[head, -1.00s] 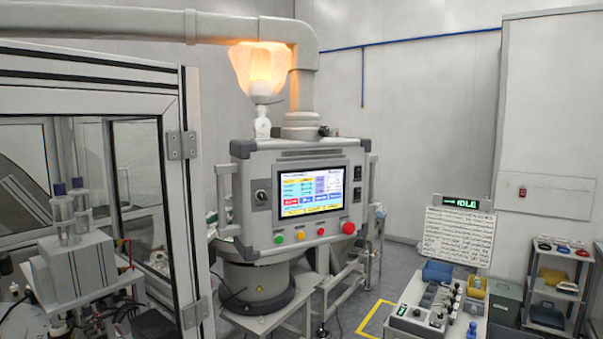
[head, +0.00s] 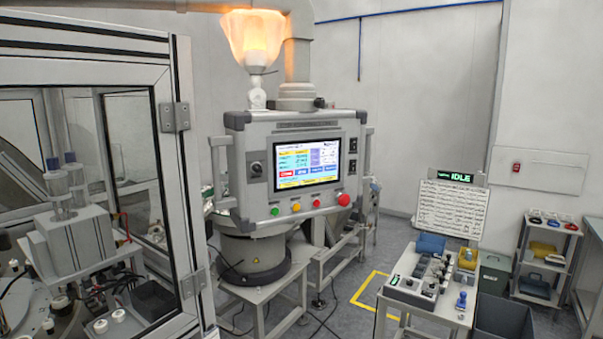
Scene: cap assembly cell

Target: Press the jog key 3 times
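The control panel (head: 240,150), a grey box on an overhead arm, hangs at the centre of the head view. Its lit touchscreen (head: 303,163) shows coloured fields and a row of red and blue keys, with labels too small to read. Below the screen are a green button (head: 274,211), a yellow button (head: 295,207), a small red button (head: 316,204) and a large red mushroom button (head: 342,199). A black selector knob (head: 256,167) is on the left. I cannot tell which of these is the jog key. My gripper is not in view.
A framed glass enclosure (head: 178,100) stands at the left, close to the panel. A small bench (head: 437,313) with a button box (head: 411,290) is at the lower right, by a sign reading IDLE (head: 460,177). A shelf (head: 541,279) stands further right. Floor shows between panel and bench.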

